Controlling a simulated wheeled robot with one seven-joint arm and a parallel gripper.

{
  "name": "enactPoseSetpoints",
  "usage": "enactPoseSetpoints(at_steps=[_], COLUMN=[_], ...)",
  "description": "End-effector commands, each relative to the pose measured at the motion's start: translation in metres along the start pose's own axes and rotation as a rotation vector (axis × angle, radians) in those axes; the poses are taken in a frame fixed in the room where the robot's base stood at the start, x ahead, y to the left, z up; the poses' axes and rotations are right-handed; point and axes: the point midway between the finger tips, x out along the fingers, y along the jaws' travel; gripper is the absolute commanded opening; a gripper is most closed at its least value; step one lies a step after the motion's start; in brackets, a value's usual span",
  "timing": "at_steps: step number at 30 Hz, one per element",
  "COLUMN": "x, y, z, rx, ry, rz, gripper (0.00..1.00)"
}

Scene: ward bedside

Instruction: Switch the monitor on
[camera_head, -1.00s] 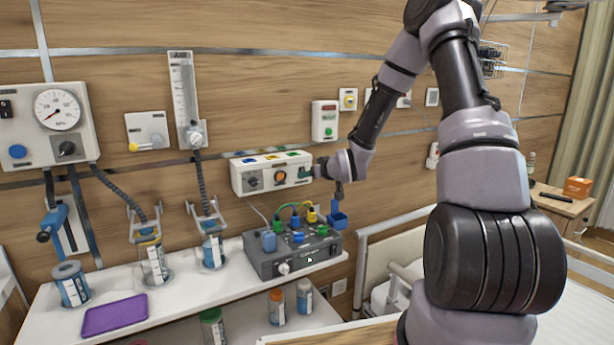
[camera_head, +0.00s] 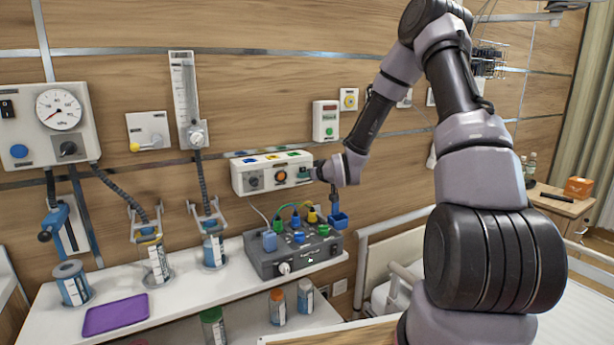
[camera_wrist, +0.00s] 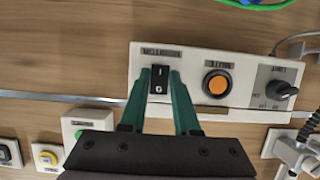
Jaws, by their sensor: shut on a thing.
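In the head view my gripper (camera_head: 316,173) is at the panel's right end and hides the switch. The orange button (camera_wrist: 217,85) is clear of the fingers.
A grey box (camera_head: 285,262) with coloured plugs stands on the shelf (camera_head: 190,305) below the panel. A small blue holder (camera_head: 338,220) is under my wrist. A white unit with a green button (camera_head: 325,121) is on the wall above right. A bed rail (camera_head: 390,222) runs at the right.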

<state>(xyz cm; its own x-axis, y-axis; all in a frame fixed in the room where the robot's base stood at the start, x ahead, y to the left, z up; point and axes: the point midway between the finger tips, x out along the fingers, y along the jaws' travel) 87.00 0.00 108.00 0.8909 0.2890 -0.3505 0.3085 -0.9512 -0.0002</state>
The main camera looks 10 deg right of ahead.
Motion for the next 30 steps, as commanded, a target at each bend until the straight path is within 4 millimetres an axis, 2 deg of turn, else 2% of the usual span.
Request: enactPoseSetpoints(at_steps=[12, 23, 24, 25, 26, 30], x=[0.0028, 0.0024, 0.0024, 0.0024, 0.0024, 0.0024], y=[0.0005, 0.0003, 0.0003, 0.0003, 0.0003, 0.0001], z=[0.0070, 0.0067, 0.0067, 0.0067, 0.0067, 0.0065], rx=[0.001, 0.000, 0.000, 0.000, 0.000, 0.000], ry=[0.212, 0.225, 0.225, 0.225, 0.225, 0.225], rz=[0.001, 0.000, 0.000, 0.000, 0.000, 0.000], gripper=[0.00, 0.00, 0.45, 0.57, 0.60, 0.60])
